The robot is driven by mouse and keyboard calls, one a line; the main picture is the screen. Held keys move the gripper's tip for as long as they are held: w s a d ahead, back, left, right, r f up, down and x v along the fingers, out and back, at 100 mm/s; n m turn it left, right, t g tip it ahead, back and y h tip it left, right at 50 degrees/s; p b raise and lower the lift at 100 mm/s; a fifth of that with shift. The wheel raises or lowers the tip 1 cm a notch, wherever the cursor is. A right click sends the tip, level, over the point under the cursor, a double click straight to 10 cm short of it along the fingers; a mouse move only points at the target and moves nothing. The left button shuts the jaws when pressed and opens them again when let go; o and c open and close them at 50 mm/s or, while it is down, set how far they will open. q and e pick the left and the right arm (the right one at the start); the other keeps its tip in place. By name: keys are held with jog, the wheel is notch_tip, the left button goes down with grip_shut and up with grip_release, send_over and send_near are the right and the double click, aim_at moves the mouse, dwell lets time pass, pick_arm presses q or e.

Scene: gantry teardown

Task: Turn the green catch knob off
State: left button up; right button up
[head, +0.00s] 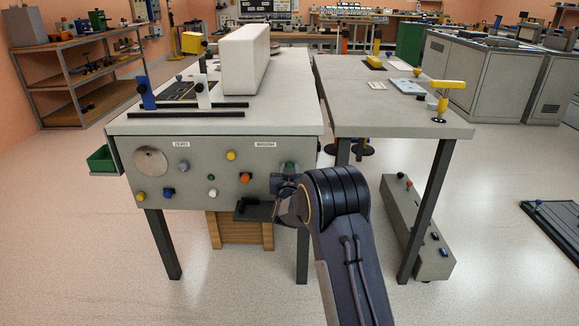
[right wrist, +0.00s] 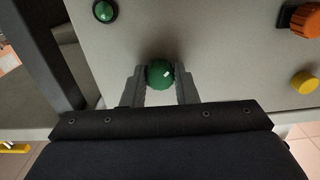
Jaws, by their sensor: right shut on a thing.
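The green catch knob (right wrist: 159,74) sits on the grey front panel (right wrist: 220,40) in the right wrist view. My right gripper (right wrist: 159,80) has one finger on each side of the knob and is shut on it. The turn angle of the knob cannot be told. My left gripper is not in view.
An orange knob (right wrist: 305,20), a yellow knob (right wrist: 304,82) and a small green button (right wrist: 104,11) are close by on the panel. A black tray (head: 254,211) is under my right gripper. A wooden crate (head: 243,232) stands below the table.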

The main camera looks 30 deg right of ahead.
jog(key=n+p, duration=0.3)
jog(key=n, duration=0.6)
dwell(0.7)
jog(key=o, duration=1)
jog(key=p+v, duration=0.1)
jog(key=v, duration=0.6)
jog(key=shift+s+a+p, duration=0.2)
jog(key=shift+s+p, duration=0.15)
